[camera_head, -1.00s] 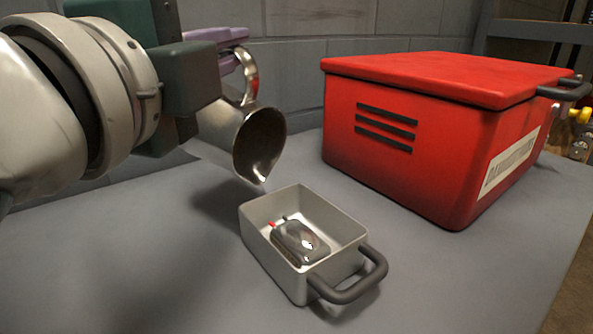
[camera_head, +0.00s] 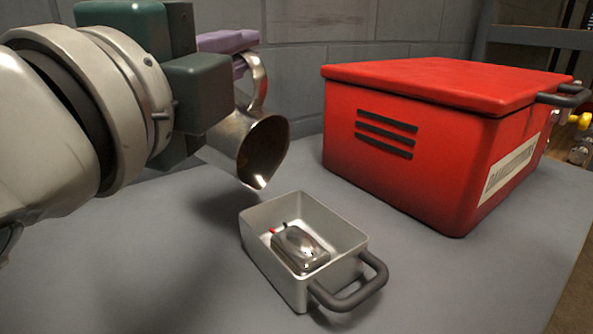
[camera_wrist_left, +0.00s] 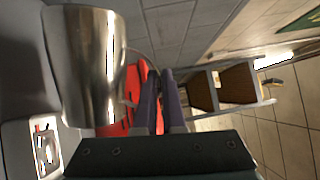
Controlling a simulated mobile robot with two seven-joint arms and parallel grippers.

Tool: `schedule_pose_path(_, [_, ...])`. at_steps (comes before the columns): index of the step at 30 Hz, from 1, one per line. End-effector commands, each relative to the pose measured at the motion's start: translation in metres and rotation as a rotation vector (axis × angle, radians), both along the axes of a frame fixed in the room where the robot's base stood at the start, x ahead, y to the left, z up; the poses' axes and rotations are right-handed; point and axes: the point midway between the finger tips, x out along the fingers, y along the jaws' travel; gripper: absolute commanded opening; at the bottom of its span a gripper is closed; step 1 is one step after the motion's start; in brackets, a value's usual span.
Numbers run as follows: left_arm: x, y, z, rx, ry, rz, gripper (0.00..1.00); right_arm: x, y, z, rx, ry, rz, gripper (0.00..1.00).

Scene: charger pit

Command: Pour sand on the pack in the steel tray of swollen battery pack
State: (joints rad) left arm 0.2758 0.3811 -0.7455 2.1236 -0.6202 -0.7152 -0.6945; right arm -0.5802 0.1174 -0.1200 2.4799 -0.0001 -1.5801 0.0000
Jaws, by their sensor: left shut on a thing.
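The steel tray (camera_head: 262,262) stands on the grey bench with its dark handle toward the front right. The swollen battery pack (camera_head: 300,250), silver-grey with a red and a dark terminal, lies inside it; no sand shows on it. My left gripper (camera_head: 245,62) is shut on the handle of a steel jug (camera_head: 232,142). The jug is tilted, its lip just above and behind the tray's left rear side. In the left wrist view the jug (camera_wrist_left: 95,65) is at left, beside the purple fingers (camera_wrist_left: 160,100), and the tray (camera_wrist_left: 45,145) is at lower left. My right gripper is not visible.
A big red box (camera_head: 420,140) with a lid and dark handle stands on the bench (camera_head: 440,280) right of the tray. A grey block wall (camera_head: 300,60) runs behind. The bench front is clear.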

Motion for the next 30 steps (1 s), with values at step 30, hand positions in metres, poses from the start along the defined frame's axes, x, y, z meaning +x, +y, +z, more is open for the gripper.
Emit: schedule_pose_path(30, [-0.0051, -0.0065, 0.0043, 0.048, -0.038, -0.001, 0.0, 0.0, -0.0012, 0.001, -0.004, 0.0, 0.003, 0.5])
